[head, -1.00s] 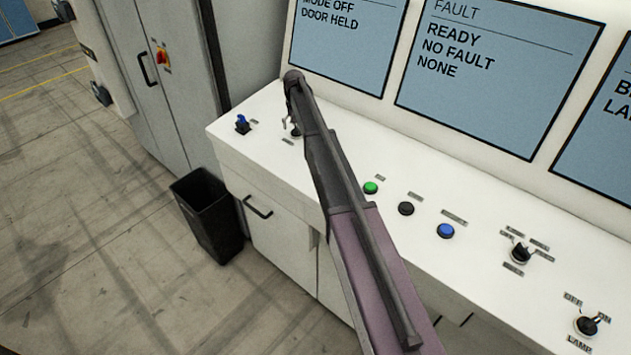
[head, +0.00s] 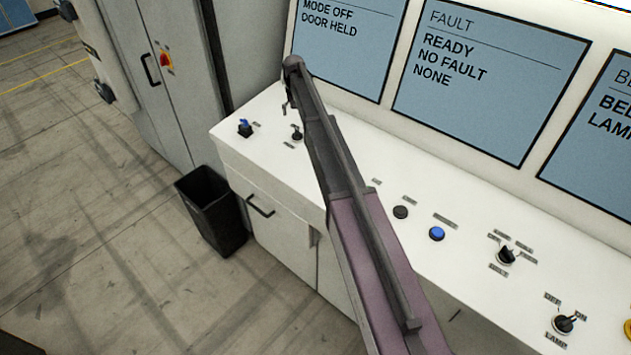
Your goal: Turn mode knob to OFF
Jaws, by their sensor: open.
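In the head view, a small black knob (head: 297,134) stands on the white console's left part, just below and beside my gripper. Its label is too small to read, so I cannot be sure it is the mode knob. My gripper (head: 288,107) is open, apart from the knob and above it, and partly hidden by my arm. The left screen (head: 350,50) reads MODE OFF and DOOR HELD. Another black knob (head: 507,254), with several labels around it, is at the right. A knob labelled LAMP (head: 565,322) is at lower right.
A black button (head: 400,212) and a blue button (head: 437,233) lie right of my arm. Screens (head: 487,130) rise behind the console (head: 260,112). A black bin (head: 210,210) stands on the floor at left.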

